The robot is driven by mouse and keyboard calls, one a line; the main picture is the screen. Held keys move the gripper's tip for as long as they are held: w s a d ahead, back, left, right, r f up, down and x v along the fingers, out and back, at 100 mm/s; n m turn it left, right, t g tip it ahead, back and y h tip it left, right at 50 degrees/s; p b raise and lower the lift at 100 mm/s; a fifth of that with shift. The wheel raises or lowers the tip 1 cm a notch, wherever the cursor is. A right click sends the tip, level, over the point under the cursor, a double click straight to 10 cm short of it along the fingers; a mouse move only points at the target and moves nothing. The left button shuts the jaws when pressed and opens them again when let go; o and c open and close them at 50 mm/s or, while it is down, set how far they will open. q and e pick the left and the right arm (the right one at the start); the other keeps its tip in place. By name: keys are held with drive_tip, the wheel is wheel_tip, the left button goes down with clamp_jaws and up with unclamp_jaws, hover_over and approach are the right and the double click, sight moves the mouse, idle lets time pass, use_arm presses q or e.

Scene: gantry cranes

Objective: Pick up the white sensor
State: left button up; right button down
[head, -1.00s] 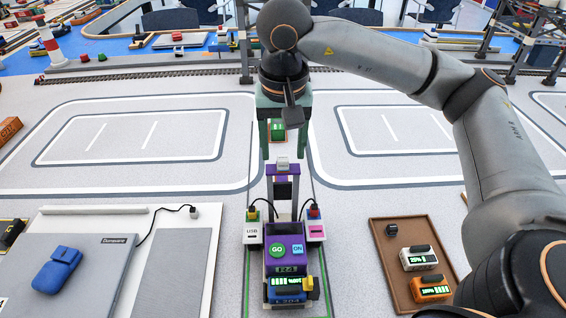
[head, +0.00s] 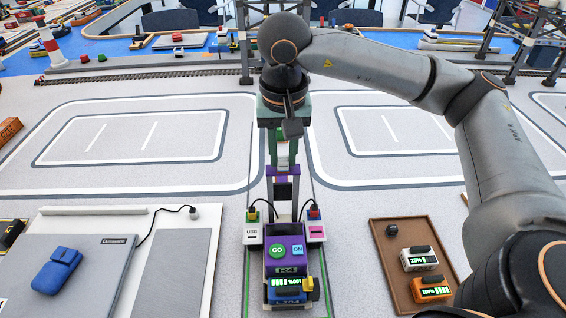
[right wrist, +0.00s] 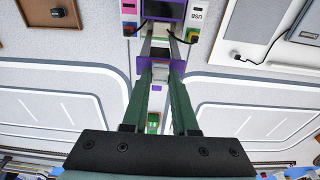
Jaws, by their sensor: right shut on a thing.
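The small white sensor (head: 283,163) sits at the top of the purple gantry crane in the head view, partly hidden by my fingers. My right gripper (head: 283,168) comes down from above with its green fingers on either side of the sensor, shut on it. In the right wrist view, the sensor (right wrist: 160,74) shows as a pale block between the fingertips (right wrist: 161,80), close to the purple crossbar (right wrist: 147,62). I cannot tell whether it is lifted off the crane. My left gripper is not in view.
The purple crane body with GO and ON buttons (head: 284,258) stands below, with cabled white boxes (head: 252,233) on both sides. A brown tray (head: 390,275) with battery blocks lies right. The marked floor at mid-left is clear.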

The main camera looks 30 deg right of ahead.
sight(282, 157)
drive_tip(key=shift+r, duration=0.15)
idle(0.3)
drive_tip(key=shift+r, duration=0.25)
wheel_tip(282, 157, up, 2)
drive_tip(key=shift+r, duration=0.2)
drive_tip(key=s+a+r+p, duration=0.1)
drive_tip(key=s+a+r, duration=0.6)
drive_tip(key=s+r, duration=0.3)
drive_tip(key=shift+s+a+p, duration=0.15)
drive_tip(key=shift+s+p, duration=0.25)
drive_tip(key=shift+s, duration=0.6)
drive_tip(key=shift+f, duration=0.1)
